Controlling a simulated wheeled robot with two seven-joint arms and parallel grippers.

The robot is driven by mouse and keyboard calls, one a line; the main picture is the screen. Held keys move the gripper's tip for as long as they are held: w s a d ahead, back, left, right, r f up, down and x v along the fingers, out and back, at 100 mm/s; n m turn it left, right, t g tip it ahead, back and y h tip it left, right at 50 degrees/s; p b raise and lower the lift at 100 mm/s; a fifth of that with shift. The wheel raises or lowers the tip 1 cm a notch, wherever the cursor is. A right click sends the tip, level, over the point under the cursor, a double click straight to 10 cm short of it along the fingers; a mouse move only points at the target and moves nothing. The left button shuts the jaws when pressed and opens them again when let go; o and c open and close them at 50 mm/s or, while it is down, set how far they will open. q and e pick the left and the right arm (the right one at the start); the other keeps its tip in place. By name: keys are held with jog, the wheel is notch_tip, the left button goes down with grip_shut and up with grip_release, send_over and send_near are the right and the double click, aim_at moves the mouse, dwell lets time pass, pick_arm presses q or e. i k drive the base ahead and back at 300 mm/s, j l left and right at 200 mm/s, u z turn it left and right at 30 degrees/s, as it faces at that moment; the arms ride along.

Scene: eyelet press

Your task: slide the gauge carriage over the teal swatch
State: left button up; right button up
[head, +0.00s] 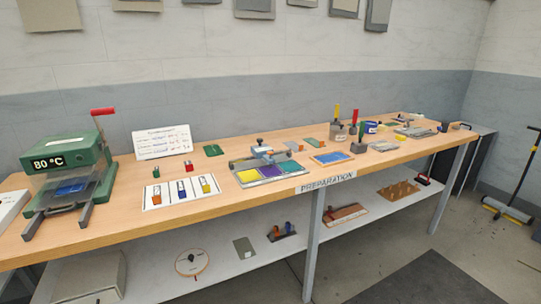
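The gauge (236,181) is a flat grey frame lying on the wooden bench near the middle of the head view. Its grey carriage (263,151) has a dark knob on top and sits at the back of the frame, roughly behind the yellow and purple swatches. Three swatches lie along the front: yellow (248,176), purple (270,171) and, at the right end, a green-teal one (291,166). The carriage's exact alignment is too small to tell. Neither of my grippers shows in the head view.
On the bench (215,210), a green press (75,165) reading 80 °C stands at the left. A white tray (163,203) with small coloured pieces lies left of the gauge. A blue tray (331,158) and cups (339,133) are to the right. A lower shelf (215,270) holds other items.

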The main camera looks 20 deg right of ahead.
aim_at(259, 151)
jog(key=i+l, duration=0.1)
jog(key=l, duration=0.35)
jog(key=i+l, duration=0.1)
jog(key=l, duration=0.35)
jog(key=i+l, duration=0.1)
jog(key=l, duration=0.35)
jog(key=i+l, duration=0.1)
jog(key=l, duration=0.35)
jog(key=i+l, duration=0.15)
jog(key=l, duration=0.3)
jog(key=i+l, duration=0.1)
jog(key=l, duration=0.35)
jog(key=i+l, duration=0.1)
jog(key=l, duration=0.35)
jog(key=i+l, duration=0.1)
jog(key=l, duration=0.35)
